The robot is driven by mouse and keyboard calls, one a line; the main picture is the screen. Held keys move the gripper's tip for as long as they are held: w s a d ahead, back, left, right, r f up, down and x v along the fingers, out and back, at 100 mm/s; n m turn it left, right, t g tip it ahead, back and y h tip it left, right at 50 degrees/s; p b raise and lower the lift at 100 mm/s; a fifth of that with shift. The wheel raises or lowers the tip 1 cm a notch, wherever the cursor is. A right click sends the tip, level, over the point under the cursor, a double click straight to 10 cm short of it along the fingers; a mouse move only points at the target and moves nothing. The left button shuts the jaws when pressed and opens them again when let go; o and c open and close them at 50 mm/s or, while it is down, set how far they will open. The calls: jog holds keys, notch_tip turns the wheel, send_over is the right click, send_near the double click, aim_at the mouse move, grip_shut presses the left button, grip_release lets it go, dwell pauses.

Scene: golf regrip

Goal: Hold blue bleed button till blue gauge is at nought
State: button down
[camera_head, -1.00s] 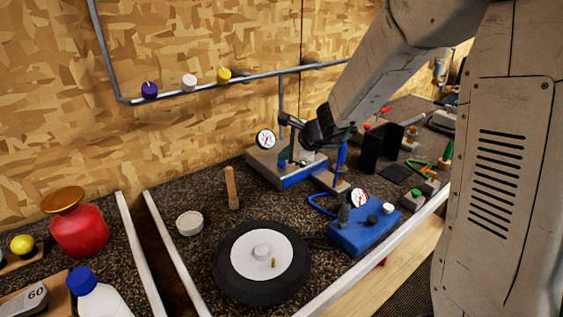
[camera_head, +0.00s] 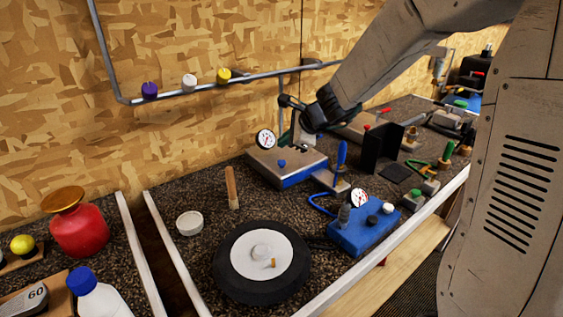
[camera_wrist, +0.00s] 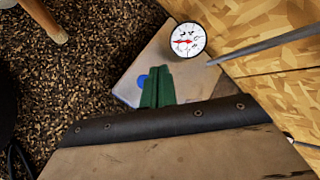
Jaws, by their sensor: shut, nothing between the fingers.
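A metal-topped box with a blue front (camera_head: 300,178) stands against the back wall. A round blue button (camera_head: 282,163) sits on its top and shows fully in the head view. In the wrist view the blue button (camera_wrist: 142,81) is partly hidden by my green fingers. A white dial gauge (camera_head: 265,139) stands at the box's left corner. In the wrist view the gauge (camera_wrist: 187,41) has a red needle pointing left in the picture; its figures are too small to read. My gripper (camera_head: 300,147) is shut and empty, above the box and apart from the button.
A blue box (camera_head: 352,235) with another gauge (camera_head: 360,198) stands nearer the front edge. A blue-handled lever (camera_head: 341,155) rises right of the metal-topped box. A wooden peg (camera_head: 232,188) and a black wheel (camera_head: 228,272) stand left and in front. A pipe runs along the wall.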

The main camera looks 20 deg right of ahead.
jog(key=shift+r, duration=0.95)
jog(key=s+a+n+g, duration=0.2)
jog(key=s+n+g, duration=0.5)
jog(key=s+n, duration=1.35)
jog(key=s+d+r+h, duration=0.2)
jog(key=s, duration=0.6)
jog(key=s+d+r+h, duration=0.1)
jog(key=s+d+h, duration=0.1)
jog(key=s, duration=0.6)
jog(key=shift+s+d+r+h, duration=0.2)
jog(key=shift+s+r+h, duration=0.1)
jog(key=shift+s+r, duration=0.05)
jog(key=shift+n, duration=0.25)
